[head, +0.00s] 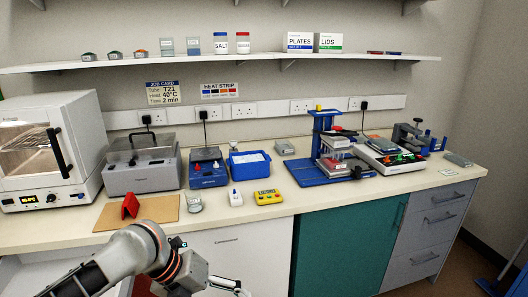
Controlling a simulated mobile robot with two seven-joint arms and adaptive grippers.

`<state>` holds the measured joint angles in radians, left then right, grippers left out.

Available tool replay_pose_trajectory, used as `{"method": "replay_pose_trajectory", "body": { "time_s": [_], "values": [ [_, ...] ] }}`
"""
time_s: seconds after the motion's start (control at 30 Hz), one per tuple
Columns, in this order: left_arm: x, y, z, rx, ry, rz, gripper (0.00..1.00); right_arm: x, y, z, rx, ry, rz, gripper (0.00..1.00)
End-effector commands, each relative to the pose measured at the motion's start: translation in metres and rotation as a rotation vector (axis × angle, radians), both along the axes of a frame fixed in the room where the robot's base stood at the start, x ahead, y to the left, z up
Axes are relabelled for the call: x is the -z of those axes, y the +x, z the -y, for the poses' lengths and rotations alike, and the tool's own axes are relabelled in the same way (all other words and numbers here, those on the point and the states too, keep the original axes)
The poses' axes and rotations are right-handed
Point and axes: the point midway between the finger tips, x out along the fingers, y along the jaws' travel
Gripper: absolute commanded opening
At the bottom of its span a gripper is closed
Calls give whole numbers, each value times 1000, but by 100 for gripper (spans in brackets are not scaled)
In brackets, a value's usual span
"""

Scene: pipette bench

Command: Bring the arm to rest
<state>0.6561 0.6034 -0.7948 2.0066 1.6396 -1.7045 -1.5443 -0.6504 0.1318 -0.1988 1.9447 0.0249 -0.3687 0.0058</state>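My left arm (125,258) comes in from the lower left and bends down in front of the bench. Its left gripper (232,286) shows only in part at the bottom edge of the head view, below the bench top and in front of the white cabinet front. I cannot tell whether its fingers are open or shut, and I see nothing held in it. My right arm and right gripper are not in view.
The bench top (330,204) carries an oven (50,150), a lidded grey bath (143,162), a blue heater (208,168), a blue tray (250,165), a yellow timer (267,197) and a blue stand (325,135). A red holder (130,206) stands on a brown board (160,208) near the front edge.

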Motion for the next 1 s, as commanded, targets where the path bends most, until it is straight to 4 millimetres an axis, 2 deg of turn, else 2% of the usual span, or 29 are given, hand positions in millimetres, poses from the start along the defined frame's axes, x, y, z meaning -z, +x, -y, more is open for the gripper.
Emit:
{"method": "replay_pose_trajectory", "body": {
  "time_s": [0.03, 0.1, 0.2, 0.33, 0.43, 0.57, 0.67, 0.8, 1.0],
  "values": [
    [15, -2, 12, -115, -63, -51, 79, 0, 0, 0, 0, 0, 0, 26],
    [30, 1, 23, -285, -149, -110, 79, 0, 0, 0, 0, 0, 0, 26],
    [51, 6, 33, -525, -272, -199, 79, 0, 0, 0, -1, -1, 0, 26],
    [80, 9, 35, -831, -432, -315, 79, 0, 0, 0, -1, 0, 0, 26],
    [103, 7, 27, -1061, -552, -399, 79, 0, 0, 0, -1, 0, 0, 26],
    [136, -2, 6, -1342, -705, -493, 79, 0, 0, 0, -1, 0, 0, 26],
    [162, -18, -16, -1547, -819, -552, 79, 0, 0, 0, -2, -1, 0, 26],
    [196, -52, -53, -1801, -970, -610, 79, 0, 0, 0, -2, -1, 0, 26],
    [227, -104, -95, -2032, -1128, -642, 79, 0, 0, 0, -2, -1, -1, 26]
  ]
}}
